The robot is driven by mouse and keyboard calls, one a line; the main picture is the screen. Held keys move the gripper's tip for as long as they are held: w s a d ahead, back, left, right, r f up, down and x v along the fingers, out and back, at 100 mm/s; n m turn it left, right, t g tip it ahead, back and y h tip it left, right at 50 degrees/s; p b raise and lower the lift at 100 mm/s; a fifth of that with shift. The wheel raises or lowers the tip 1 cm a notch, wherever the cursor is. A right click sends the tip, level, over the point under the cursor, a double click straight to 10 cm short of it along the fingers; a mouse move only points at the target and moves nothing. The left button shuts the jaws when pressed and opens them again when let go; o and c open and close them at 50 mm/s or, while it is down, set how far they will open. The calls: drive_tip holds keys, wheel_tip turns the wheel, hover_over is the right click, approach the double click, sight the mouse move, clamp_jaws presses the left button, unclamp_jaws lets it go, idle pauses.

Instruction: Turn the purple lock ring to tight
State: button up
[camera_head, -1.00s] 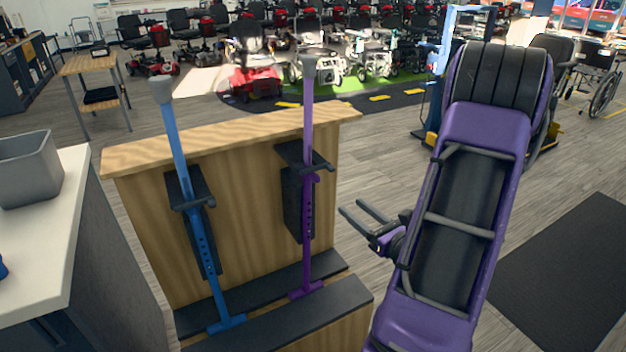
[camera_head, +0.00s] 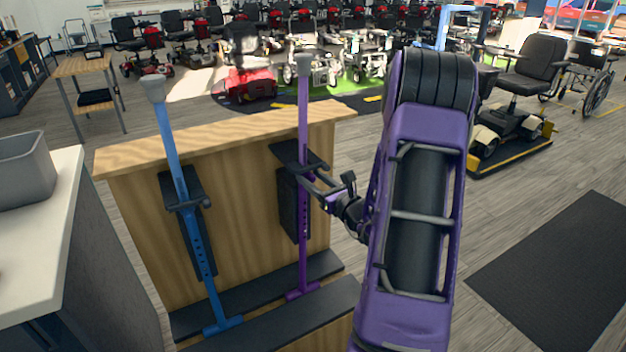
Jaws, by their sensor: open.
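The purple post (camera_head: 303,110) stands upright against the wooden stand, with a grey cap on top. Its purple lock ring (camera_head: 303,169) sits partway up, just below a black bracket, and is partly hidden by my fingers. A short dark lever shows to the right of the ring. My gripper (camera_head: 317,180) is open and reaches in from the right, with its fingertips at or very near the ring and lever. I cannot tell whether they touch or whether the lever lies between the fingers.
A blue post (camera_head: 172,140) with a similar ring and lever leans in the picture to the left on the same wooden stand (camera_head: 240,220). A white counter (camera_head: 50,240) with a grey bin (camera_head: 22,170) is at far left. Open floor lies right, with a dark mat (camera_head: 560,270).

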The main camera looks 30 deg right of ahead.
drive_tip(key=shift+c, duration=0.3)
clamp_jaws()
drive_tip(key=shift+a+m+h, duration=0.35)
drive_tip(key=shift+m+h, duration=0.35)
drive_tip(key=shift+h, duration=0.4)
drive_tip(key=shift+o, duration=0.3)
unclamp_jaws()
